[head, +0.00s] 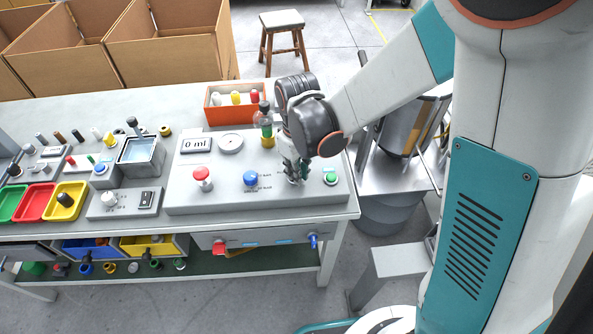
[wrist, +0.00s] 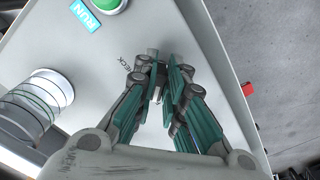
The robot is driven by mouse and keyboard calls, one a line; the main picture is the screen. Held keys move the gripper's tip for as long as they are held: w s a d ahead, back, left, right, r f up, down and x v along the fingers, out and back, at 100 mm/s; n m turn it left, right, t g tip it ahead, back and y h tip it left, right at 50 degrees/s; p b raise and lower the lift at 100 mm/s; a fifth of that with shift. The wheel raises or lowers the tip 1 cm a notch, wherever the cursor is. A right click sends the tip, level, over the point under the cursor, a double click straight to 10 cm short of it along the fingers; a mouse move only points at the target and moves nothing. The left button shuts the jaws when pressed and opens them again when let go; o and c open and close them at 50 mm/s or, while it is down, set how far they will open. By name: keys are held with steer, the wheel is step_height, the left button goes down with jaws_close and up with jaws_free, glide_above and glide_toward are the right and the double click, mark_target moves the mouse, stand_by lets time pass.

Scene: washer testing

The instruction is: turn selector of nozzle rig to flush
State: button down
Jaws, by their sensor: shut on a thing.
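The nozzle rig is a grey panel (head: 215,205) on the bench. My gripper (head: 295,176) reaches down onto the right part of the panel, between a blue knob (head: 250,178) and a green button (head: 330,178). In the wrist view my gripper (wrist: 160,88) has its teal fingers close together around a small grey knob, apparently the selector, mostly hidden between them. A label reading CHECK (wrist: 136,68) shows beside the fingers. Which way the selector points, and any flush label, cannot be made out. The green button (wrist: 108,3) has a RUN label (wrist: 84,15).
A red button (head: 202,175), a 0 ml display (head: 196,145) and a bottle (head: 265,125) are on the panel. An orange tray (head: 233,104) stands behind it. A ringed cylinder (wrist: 38,103) is close by in the wrist view. A metal vessel (head: 398,130) stands to the right.

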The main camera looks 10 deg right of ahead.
steer(key=shift+n, duration=0.3)
steer(key=c, duration=1.7)
jaws_free()
steer(key=shift+o, duration=0.2)
steer(key=shift+r, duration=3.75)
